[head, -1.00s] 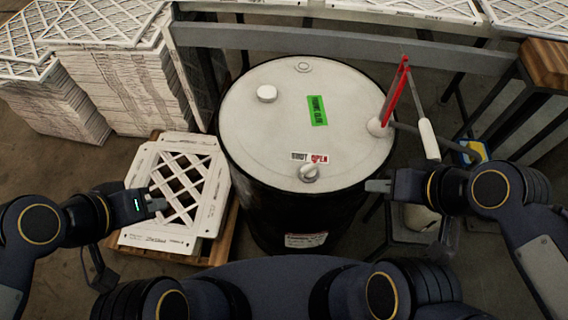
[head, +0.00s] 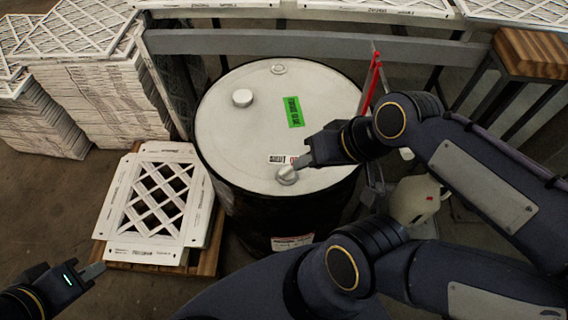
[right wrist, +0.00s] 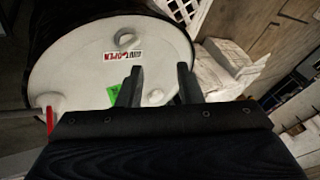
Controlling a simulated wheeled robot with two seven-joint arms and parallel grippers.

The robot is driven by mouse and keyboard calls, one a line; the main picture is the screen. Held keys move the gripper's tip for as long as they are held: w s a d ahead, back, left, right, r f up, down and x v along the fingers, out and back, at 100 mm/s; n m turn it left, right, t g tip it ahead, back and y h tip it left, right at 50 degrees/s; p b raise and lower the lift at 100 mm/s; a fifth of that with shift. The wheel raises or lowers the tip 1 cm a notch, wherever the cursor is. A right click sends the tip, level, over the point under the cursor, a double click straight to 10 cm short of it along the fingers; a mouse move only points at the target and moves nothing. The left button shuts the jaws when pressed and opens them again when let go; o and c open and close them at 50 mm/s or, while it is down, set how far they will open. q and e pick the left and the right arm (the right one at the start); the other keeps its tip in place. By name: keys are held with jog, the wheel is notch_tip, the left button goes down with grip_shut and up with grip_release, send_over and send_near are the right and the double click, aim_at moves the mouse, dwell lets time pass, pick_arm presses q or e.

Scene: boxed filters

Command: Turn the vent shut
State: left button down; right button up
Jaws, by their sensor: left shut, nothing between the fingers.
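The vent, a small silvery knob (head: 287,175), stands on the near edge of the white drum lid (head: 225,130). Beside it is a SHUT/OPEN label (head: 278,159), partly hidden by my right gripper (head: 301,164). That gripper hangs over the lid close to the knob. In the right wrist view its two fingers are apart and nothing is between them (right wrist: 158,70). The knob (right wrist: 126,38) lies beyond the fingertips there, toward the left finger's side. Contact does not show. My left gripper (head: 98,269) is shut and empty at lower left, away from the drum.
The lid also bears a white cap (head: 242,98), a green label (head: 293,111) and a red-handled tool (head: 371,85) at its right edge. Framed filters (head: 150,252) lie on a pallet to the left. A white jug (head: 415,200) stands right of the drum.

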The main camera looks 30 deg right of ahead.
jog(key=w+f+m+b, duration=0.1)
jog(key=m+g+b, duration=0.6)
jog(key=m+b, duration=0.5)
send_near(288, 168)
jog(key=f, duration=0.1)
jog(key=shift+m+y, duration=0.3)
jog(key=x, duration=0.8)
jog(key=shift+r, duration=0.1)
jog(key=shift+d, duration=0.1)
jog(key=shift+c, duration=0.2)
grip_shut()
